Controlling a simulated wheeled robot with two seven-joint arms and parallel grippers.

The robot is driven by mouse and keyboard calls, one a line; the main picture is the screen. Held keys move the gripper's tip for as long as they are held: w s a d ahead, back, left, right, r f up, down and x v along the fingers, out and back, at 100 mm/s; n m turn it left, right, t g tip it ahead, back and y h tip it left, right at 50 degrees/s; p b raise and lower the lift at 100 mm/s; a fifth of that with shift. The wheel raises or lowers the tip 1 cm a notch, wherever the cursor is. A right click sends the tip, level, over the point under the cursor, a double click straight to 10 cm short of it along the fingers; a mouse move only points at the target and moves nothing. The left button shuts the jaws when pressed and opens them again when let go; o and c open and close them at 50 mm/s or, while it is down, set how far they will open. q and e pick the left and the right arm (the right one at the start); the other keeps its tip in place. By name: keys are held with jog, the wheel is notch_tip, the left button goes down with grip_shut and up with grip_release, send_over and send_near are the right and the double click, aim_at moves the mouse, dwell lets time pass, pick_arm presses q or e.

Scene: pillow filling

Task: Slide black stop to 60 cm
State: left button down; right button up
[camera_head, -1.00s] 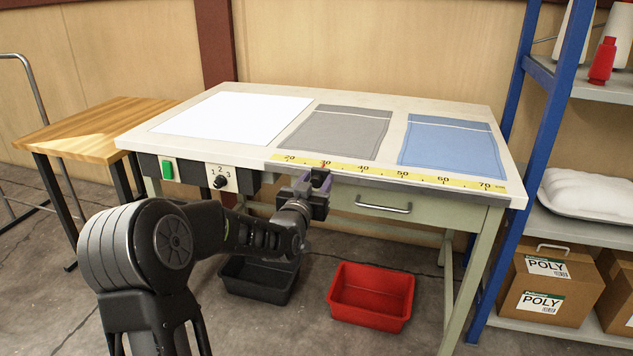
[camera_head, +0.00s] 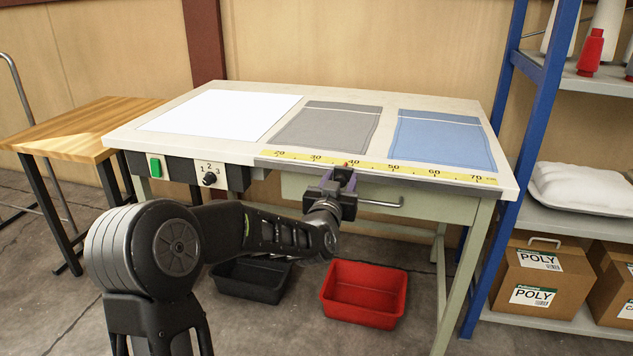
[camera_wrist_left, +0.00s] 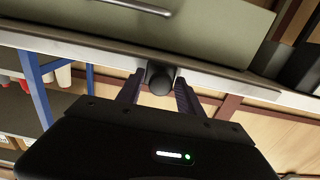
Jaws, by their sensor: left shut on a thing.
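The yellow ruler strip (camera_head: 430,173) runs along the front edge of the table and reads from 20 to 70. The black stop (camera_wrist_left: 160,79) shows between my fingers in the left wrist view, at the table edge. My left gripper (camera_head: 339,181) is shut on the stop, at about the 40 mark in the head view. A small orange pointer (camera_head: 346,164) shows on the ruler just above the gripper. In the head view my gripper mostly hides the stop. My right gripper is not in view.
The table (camera_head: 400,98) carries a white sheet (camera_head: 222,114), a grey cover (camera_head: 325,127) and a blue cover (camera_head: 443,140). A drawer handle (camera_head: 385,202) sits just right of my gripper. A red bin (camera_head: 362,293) and a black bin (camera_head: 250,280) stand below.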

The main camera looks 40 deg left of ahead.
pick_arm(q)
jog(key=w+d, duration=0.2)
jog(key=d, duration=0.5)
jog(key=w+d+p, duration=0.1)
jog(key=w+d, duration=0.1)
jog(key=d, duration=0.4)
jog(key=w+d+p, duration=0.1)
jog(key=w+d, duration=0.2)
jog(key=d, duration=0.4)
jog(key=shift+w+d, duration=0.1)
jog(key=shift+d, duration=0.25)
jog(key=c, duration=1.1)
grip_release()
jog(key=p+v, duration=0.1)
jog(key=v, duration=0.6)
jog(key=shift+s+d, duration=0.1)
jog(key=shift+s, duration=0.3)
